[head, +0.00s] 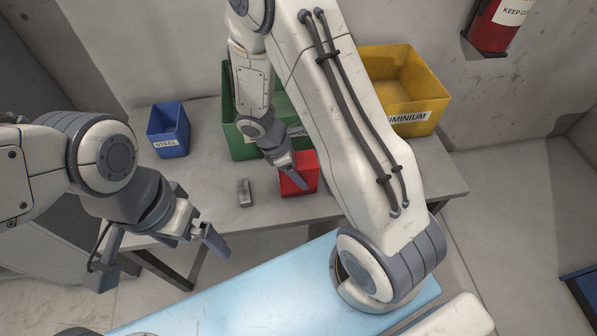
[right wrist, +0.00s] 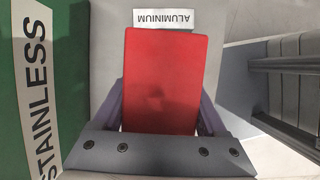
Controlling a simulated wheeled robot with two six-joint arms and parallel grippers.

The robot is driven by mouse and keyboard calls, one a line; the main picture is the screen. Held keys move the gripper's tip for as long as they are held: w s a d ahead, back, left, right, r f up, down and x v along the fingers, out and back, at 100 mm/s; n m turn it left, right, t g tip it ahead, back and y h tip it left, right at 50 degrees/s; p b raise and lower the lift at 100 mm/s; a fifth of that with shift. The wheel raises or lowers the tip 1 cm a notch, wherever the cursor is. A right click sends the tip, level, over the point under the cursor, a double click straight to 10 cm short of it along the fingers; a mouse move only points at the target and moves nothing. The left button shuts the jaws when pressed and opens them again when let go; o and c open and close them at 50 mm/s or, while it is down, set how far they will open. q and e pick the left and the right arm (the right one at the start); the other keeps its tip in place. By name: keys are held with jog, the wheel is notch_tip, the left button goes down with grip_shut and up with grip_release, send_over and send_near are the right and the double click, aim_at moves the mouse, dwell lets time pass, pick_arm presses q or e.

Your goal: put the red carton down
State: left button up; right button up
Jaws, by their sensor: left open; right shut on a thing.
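The red carton (head: 300,176) is at the front middle of the grey table, just in front of the green bin. My right gripper (head: 291,180) is shut on it. In the right wrist view the red carton (right wrist: 165,80) sits between the two fingers of my right gripper (right wrist: 160,120). I cannot tell whether its base touches the table. My left gripper (head: 195,240) is open and empty, in front of the table's front edge at the left.
A blue STEEL bin (head: 169,130), a green bin (head: 236,143) and a yellow ALUMINIUM bin (head: 405,75) stand on the table (head: 210,205). A small grey metal piece (head: 245,192) lies left of the carton. A fire extinguisher (head: 492,28) hangs on the wall.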

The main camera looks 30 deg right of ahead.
jog(key=shift+r, duration=0.1)
jog(key=shift+f, duration=0.25)
jog(key=o, duration=1.6)
jog(key=shift+r, duration=0.1)
jog(key=shift+c, duration=0.2)
